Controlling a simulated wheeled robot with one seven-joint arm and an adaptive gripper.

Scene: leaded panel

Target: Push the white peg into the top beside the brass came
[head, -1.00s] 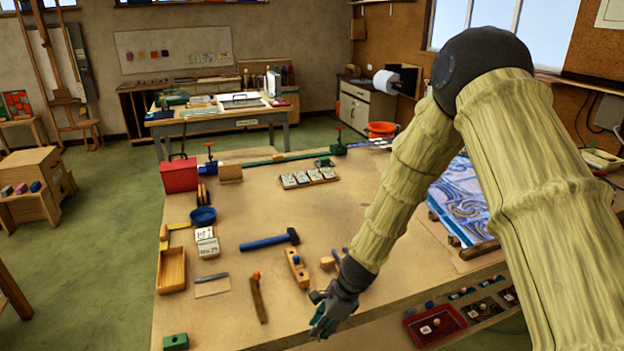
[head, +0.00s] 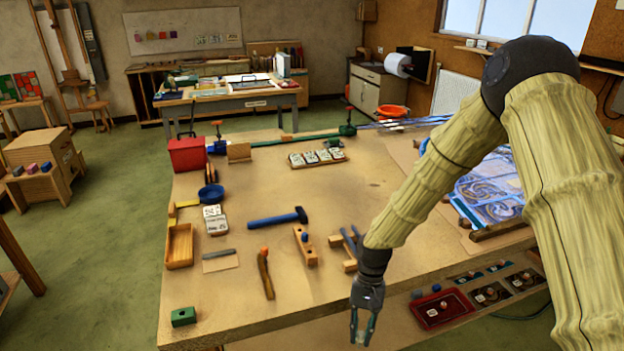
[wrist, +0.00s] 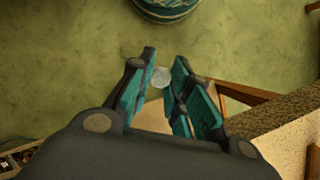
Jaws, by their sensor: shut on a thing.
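My gripper (head: 362,326) hangs fingers down in front of the bench's near edge in the head view. In the wrist view its teal-lined fingers (wrist: 160,85) are close together around a small pale round end, the white peg (wrist: 161,77). The rest of the peg is hidden by the fingers. The tan bench top (head: 370,190) lies beyond the gripper, not touching it. The blue patterned leaded panel (head: 490,190) lies at its right, partly behind my arm. I cannot pick out the brass came for sure.
A blue hammer (head: 278,218), wooden block (head: 304,246) and wooden-handled tool (head: 265,274) lie on the bench. A red tray (head: 440,308) sits low at the right. The wrist view shows green floor (wrist: 60,50) below and a bench edge (wrist: 270,115) at right.

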